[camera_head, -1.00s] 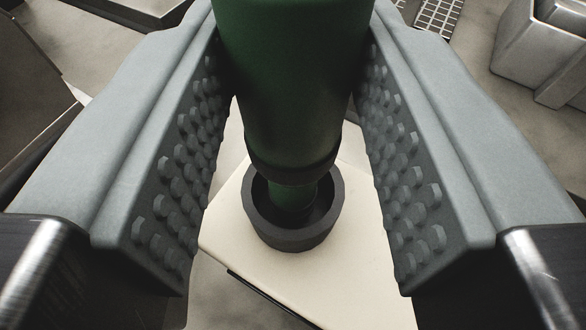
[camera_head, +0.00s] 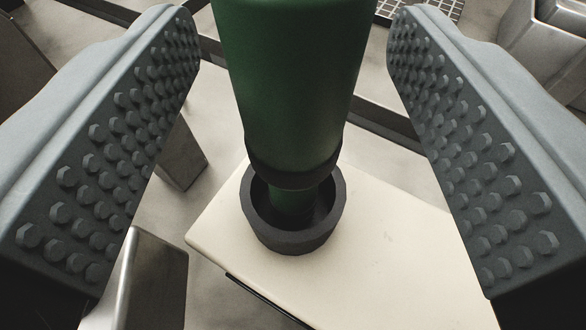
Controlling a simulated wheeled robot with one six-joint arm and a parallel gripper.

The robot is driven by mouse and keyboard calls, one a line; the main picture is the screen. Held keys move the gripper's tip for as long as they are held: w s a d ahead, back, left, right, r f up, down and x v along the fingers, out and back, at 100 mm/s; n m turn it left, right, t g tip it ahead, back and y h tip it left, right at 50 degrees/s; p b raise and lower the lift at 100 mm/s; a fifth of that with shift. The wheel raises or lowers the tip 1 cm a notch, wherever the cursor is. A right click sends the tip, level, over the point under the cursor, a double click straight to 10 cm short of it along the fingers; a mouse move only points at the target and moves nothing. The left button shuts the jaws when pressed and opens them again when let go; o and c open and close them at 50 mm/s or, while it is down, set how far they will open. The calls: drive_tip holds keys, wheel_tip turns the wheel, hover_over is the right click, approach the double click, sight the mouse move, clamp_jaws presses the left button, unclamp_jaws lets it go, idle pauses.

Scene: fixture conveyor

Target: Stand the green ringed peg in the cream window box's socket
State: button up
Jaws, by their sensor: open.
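The green peg (camera_head: 292,85) stands upright in the middle of the camera view, with a dark ring (camera_head: 294,172) near its lower end. Its narrower green foot goes down inside the dark round socket (camera_head: 292,236). The socket sits on top of the cream box (camera_head: 375,260). My gripper (camera_head: 293,50) is open, with one studded pad on each side of the peg and a clear gap between each pad and the peg. The peg's top is cut off by the frame, and the bottom of the socket is hidden by the peg and the socket wall.
A metal block (camera_head: 150,275) stands at the lower left, near the cream box. Another grey block (camera_head: 182,155) is behind the left pad. A metal container (camera_head: 550,50) is at the upper right, and a dark rail crosses behind the peg.

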drive_tip(key=s+r+t, duration=0.1)
drive_tip(key=s+r, duration=0.1)
drive_tip(key=s, duration=4.4)
drive_tip(key=shift+r+n+t+y, duration=0.3)
drive_tip(key=shift+r+y, duration=0.05)
drive_tip(key=shift+y, duration=0.05)
